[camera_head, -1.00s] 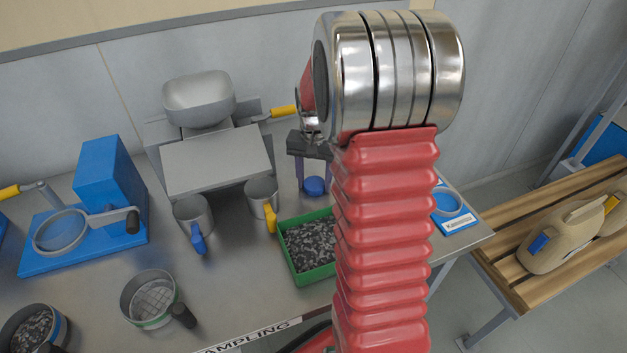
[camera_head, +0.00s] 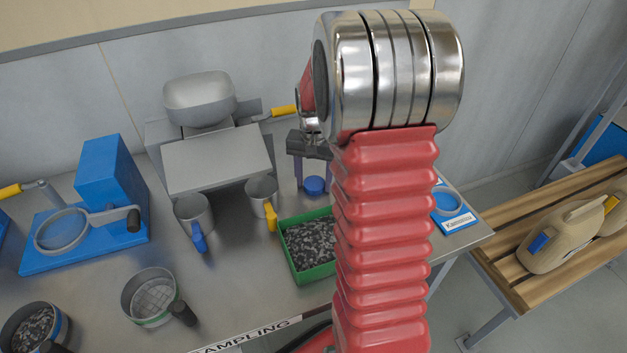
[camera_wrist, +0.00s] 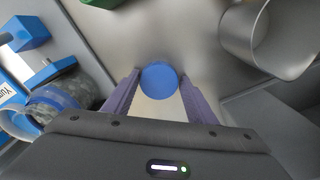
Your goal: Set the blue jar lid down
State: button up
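In the wrist view the round lid (camera_wrist: 160,79) shows between the tips of my purple fingers. My arm hides part of the bench to the right. A clear jar (camera_wrist: 58,100) with grey contents shows at the left in the wrist view.
Two metal mugs (camera_head: 193,217) and a grey machine (camera_head: 217,163) stand left of the lid. A green tray of dark grains (camera_head: 288,262) lies in front. A blue labelled holder (camera_head: 447,200) sits at the right edge.

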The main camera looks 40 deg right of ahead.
aim_at(315, 183)
jog(key=shift+o, duration=0.9)
jog(key=shift+s+d+f, duration=0.1)
jog(key=shift+s+f, duration=0.25)
jog(key=shift+f, duration=0.35)
jog(key=shift+d+r, duration=0.1)
jog(key=shift+r, duration=0.35)
notch_tip(315, 183, up, 13)
jog(key=shift+w+f, duration=0.2)
jog(key=shift+w, duration=0.05)
jog(key=s+a+r+n+t, duration=0.1)
jog(key=s+a+r+n, duration=0.15)
jog(key=a, duration=0.45)
jog(key=s+a+r+n+t, duration=0.1)
jog(key=s+a+r+n, duration=0.1)
jog(key=s+a+r, duration=0.3)
jog(key=s+a+f+n+t, duration=0.2)
jog(key=s+a+n, duration=0.3)
jog(key=s+a, duration=0.4)
jog(key=shift+s+a+f+t, duration=0.3)
jog(key=shift+a+t, duration=0.4)
jog(key=shift+a, duration=0.35)
